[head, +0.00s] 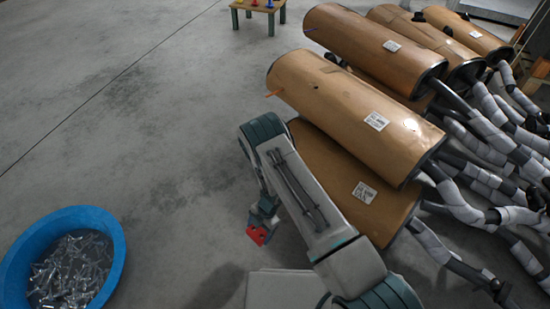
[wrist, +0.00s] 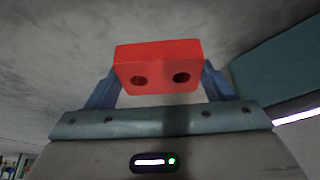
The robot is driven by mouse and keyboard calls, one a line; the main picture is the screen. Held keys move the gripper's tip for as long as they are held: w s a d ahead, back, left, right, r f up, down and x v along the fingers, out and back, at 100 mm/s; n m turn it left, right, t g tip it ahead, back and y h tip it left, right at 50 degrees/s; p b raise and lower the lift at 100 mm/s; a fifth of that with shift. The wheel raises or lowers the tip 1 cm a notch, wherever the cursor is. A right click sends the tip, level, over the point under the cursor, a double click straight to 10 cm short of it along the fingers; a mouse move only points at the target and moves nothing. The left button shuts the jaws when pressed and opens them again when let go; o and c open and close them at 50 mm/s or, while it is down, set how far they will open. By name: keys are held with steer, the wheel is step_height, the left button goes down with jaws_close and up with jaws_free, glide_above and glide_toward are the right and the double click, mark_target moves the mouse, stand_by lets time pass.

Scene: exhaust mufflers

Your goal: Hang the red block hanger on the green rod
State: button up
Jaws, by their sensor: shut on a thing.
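The red block hanger (head: 257,235) is a small red block, low in the middle of the head view, left of the mufflers. In the wrist view the red block (wrist: 158,55) shows two dark round holes on its near face. My gripper (head: 260,228) is shut on it, with one blue finger at each side in the wrist view (wrist: 158,78). The block is held clear of the mufflers. I cannot make out a green rod for certain; a thin orange rod (head: 273,94) sticks out of a muffler's left end.
Brown mufflers (head: 340,100) with wrapped pipes (head: 465,205) are stacked on the right, close beside my arm. A blue tub (head: 118,255) of clear pieces stands at lower left. A small table (head: 256,8) is at the top. The grey floor at left is mostly clear.

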steer(key=w+d+r+m+t+h, duration=0.1)
steer(key=w+d+r+m+t, duration=0.2)
steer(key=w+d+r+m, duration=0.55)
steer(key=w+d+r+m+t+h, duration=0.1)
steer(key=w+d+r+m+t, duration=0.15)
steer(key=d+r+m, duration=0.95)
steer(key=w+d+r+m+t+h, duration=0.1)
steer(key=w+d+r+m+t, duration=0.15)
steer(key=w+r+m, duration=0.8)
steer(key=s+r+n+p, duration=0.1)
steer(key=s+r+p, duration=0.3)
steer(key=r+p, duration=0.7)
steer(key=s+r+n+p, duration=0.1)
steer(key=s+r+p, duration=0.4)
steer(key=r+p, duration=0.6)
steer(key=s+r+n+p, duration=0.1)
steer(key=s+r+p, duration=0.3)
steer(key=r+p, duration=0.7)
steer(key=shift+s+n, duration=0.25)
steer(key=shift+n, duration=0.05)
steer(key=shift+r, duration=0.1)
